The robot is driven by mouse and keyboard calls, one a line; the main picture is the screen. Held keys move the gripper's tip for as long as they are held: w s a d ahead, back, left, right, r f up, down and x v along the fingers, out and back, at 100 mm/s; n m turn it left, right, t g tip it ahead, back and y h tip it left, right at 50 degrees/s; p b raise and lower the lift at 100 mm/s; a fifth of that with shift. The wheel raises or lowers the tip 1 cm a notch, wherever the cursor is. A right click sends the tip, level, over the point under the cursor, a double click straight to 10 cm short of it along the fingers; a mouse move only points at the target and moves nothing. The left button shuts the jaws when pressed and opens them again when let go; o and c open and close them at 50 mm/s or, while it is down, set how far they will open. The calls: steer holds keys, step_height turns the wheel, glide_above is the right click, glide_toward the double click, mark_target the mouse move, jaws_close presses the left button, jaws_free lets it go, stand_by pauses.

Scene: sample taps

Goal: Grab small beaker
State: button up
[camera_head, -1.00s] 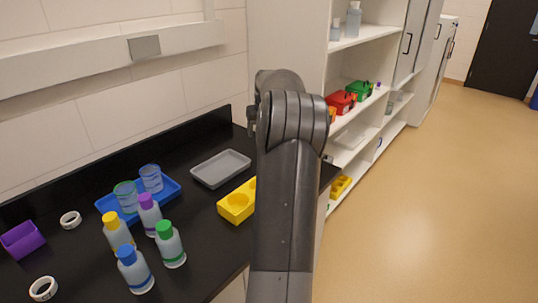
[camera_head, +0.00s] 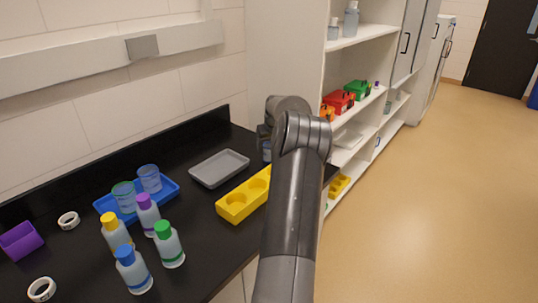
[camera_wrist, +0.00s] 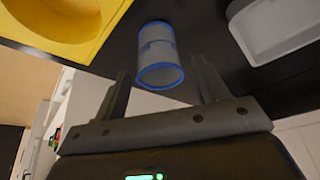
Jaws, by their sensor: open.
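A small clear beaker (camera_wrist: 158,50) with blue rims stands on the black counter in the wrist view. My gripper (camera_wrist: 160,68) is open, with one finger on each side of the beaker's near end. A dark gap shows between the beaker and each finger, and I see no contact. In the head view a sliver of the beaker (camera_head: 267,152) shows beside my arm, which hides the rest of it and most of the gripper. Two other beakers, a green-rimmed one (camera_head: 124,196) and a blue one (camera_head: 150,179), stand on a blue tray (camera_head: 172,191).
A yellow holder with round wells (camera_head: 236,210) and a grey tray (camera_head: 219,168) lie close to the beaker. Several capped bottles (camera_head: 134,270), tape rings (camera_head: 68,220) and a purple box (camera_head: 20,240) are at left. A white shelf unit (camera_head: 285,60) stands behind.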

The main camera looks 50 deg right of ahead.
steer(key=shift+x, duration=1.2)
steer(key=shift+c, duration=0.4)
steer(key=c, duration=1)
steer(key=shift+o, duration=0.2)
steer(key=shift+r, duration=0.15)
